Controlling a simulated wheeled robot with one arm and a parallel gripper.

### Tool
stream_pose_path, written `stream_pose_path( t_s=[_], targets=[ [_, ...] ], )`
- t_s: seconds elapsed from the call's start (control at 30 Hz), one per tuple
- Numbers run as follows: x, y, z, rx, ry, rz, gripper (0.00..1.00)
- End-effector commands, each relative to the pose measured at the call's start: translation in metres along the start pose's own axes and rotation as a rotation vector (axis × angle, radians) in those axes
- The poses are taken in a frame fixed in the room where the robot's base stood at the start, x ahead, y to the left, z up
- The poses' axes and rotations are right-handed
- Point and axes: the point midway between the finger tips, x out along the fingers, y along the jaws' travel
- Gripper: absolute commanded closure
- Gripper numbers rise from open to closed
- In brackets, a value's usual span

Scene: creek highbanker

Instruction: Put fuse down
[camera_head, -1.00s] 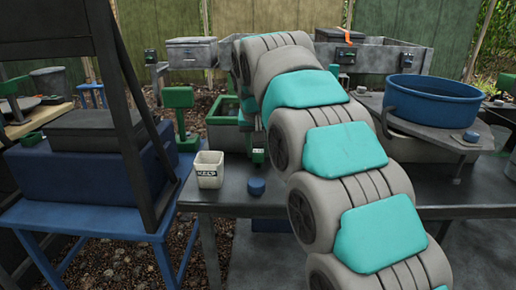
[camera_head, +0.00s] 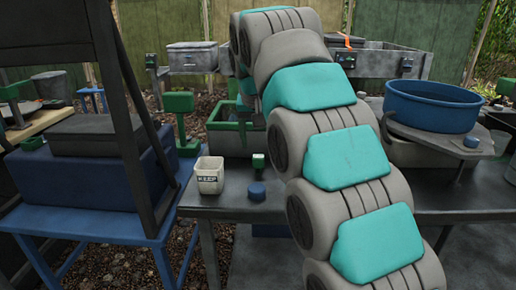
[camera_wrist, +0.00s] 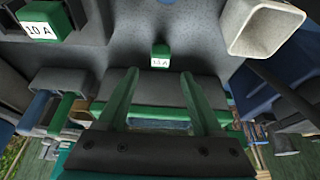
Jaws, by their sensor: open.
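A small green fuse (camera_wrist: 160,58) with a white label stands on the dark grey table (camera_head: 225,203). Its label is too small to read surely. In the head view the fuse (camera_head: 258,163) is just right of the white cup (camera_head: 210,176) marked KEEP, behind a blue round knob (camera_head: 256,190). My gripper (camera_wrist: 158,74) is open, with its two green fingers apart. The fuse shows just beyond and between the fingertips, and nothing is held. In the head view my arm hides the gripper.
In the wrist view a green block (camera_wrist: 42,20) labelled 10 A is at the upper left, and the white cup (camera_wrist: 264,28) is at the upper right. A blue basin (camera_head: 432,105) stands at the right in the head view. The table front near the cup is clear.

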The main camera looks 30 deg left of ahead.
Motion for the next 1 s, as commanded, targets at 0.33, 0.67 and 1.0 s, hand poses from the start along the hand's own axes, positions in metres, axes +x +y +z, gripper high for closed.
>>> stream_pose_path(
  t_s=[0.33,0.67,1.0],
  targets=[
    [-0.044,-0.001,-0.001,-0.001,0.001,0.000,0.33],
    [-0.066,0.000,0.000,-0.001,0.000,0.000,0.33],
    [-0.066,0.015,0.002,0.012,-0.009,0.011,0.33]
  ],
)
